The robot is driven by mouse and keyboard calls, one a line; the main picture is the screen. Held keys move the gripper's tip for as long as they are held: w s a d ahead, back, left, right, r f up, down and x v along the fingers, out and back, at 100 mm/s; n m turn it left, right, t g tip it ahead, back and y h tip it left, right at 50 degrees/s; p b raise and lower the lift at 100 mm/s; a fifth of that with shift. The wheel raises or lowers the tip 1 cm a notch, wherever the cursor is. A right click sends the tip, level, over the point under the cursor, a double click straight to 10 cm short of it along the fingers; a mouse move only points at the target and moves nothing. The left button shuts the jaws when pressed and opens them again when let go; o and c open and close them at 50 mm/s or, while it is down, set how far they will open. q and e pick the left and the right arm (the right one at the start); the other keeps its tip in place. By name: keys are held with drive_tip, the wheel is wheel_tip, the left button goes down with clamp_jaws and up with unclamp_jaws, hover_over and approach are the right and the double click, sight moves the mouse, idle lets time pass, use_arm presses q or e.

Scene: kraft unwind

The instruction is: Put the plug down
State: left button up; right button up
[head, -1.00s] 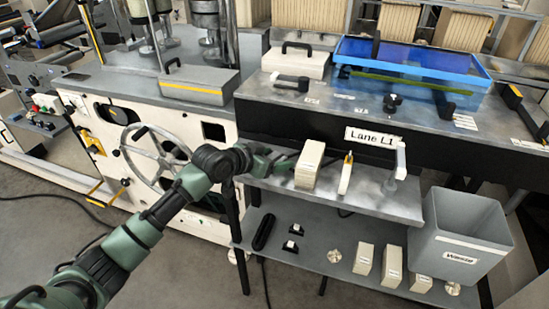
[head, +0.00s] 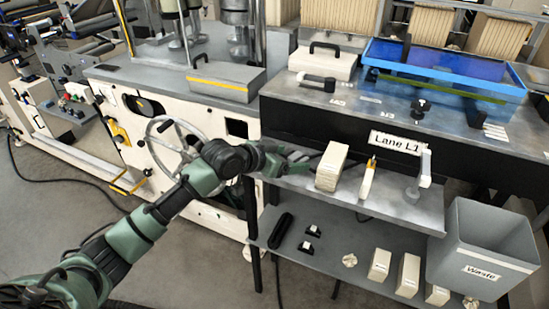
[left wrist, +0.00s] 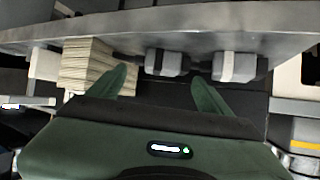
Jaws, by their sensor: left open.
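My left gripper (head: 284,161) is at the left end of the narrow upper shelf (head: 385,200), left of a stack of pale cards (head: 331,168). In the left wrist view its two green fingers (left wrist: 161,90) are apart. A grey block with a white and black band (left wrist: 166,63) shows beyond the gap between them, and a similar grey block (left wrist: 236,66) is to its right. I cannot tell which one, if either, is the plug. No object is seen clamped in the fingers. The card stack also shows in the left wrist view (left wrist: 88,68), at the left finger. My right gripper is out of view.
A pale upright piece with a yellow top (head: 367,180) and a white-topped stand (head: 421,175) are further right on the shelf. A grey waste bin (head: 484,245) stands at the right. The lower shelf (head: 330,262) holds small boxes and parts. A handwheel (head: 165,145) is left of the gripper.

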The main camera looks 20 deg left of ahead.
use_arm(q)
drive_tip(key=v, duration=0.8)
drive_tip(key=shift+s, duration=0.2)
drive_tip(key=shift+r, duration=0.15)
